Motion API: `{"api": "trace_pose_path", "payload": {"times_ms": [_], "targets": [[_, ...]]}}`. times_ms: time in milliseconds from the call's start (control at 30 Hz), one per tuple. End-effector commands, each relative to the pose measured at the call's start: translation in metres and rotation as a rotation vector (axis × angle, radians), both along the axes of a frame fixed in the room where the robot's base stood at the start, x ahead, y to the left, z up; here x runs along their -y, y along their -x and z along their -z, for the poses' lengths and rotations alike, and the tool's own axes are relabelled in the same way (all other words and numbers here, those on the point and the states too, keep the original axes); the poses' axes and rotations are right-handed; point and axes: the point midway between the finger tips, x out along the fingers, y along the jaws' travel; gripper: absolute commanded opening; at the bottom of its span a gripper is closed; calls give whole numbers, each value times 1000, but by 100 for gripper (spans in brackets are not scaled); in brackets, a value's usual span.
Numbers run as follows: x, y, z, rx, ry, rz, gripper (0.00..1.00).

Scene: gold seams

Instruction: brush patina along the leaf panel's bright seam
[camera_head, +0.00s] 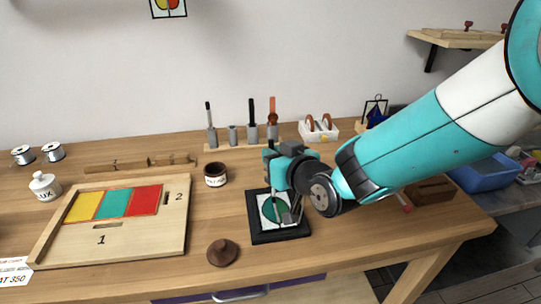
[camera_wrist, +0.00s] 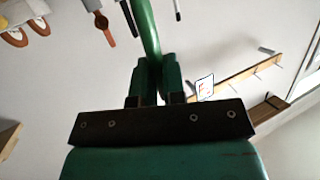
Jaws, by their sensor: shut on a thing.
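The leaf panel (camera_head: 281,237) lies on the table in a black frame, with a green leaf on a white ground. My gripper (camera_head: 292,208) is over the panel's right part and hides some of it. In the wrist view my gripper (camera_wrist: 154,72) is shut on a green handle (camera_wrist: 145,28), which looks like a brush's. I cannot make out its bristles, whether it touches the panel, or the bright seam. A dark open jar with a label (camera_head: 215,179), perhaps the patina, stands behind and left of the panel. A round brown lid (camera_head: 222,252) lies at front left.
A tool rack (camera_head: 234,138) at the back holds several upright tools and one empty-looking holder. A wooden tray (camera_head: 150,247) with yellow, green and red panes fills the left. A white caddy (camera_head: 319,131) stands at the back.

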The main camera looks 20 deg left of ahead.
Motion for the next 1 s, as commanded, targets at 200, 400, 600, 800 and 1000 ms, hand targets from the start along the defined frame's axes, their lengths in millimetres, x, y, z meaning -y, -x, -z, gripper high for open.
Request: {"api": "trace_pose_path", "payload": {"times_ms": [200,400,600,800,1000], "targets": [[2,4,0,0,-1,-1,0],[4,8,0,0,-1,-1,0],[5,10,0,0,-1,-1,0],[7,13,1,0,-1,-1,0],[10,17,1,1,-2,-1,0]]}}
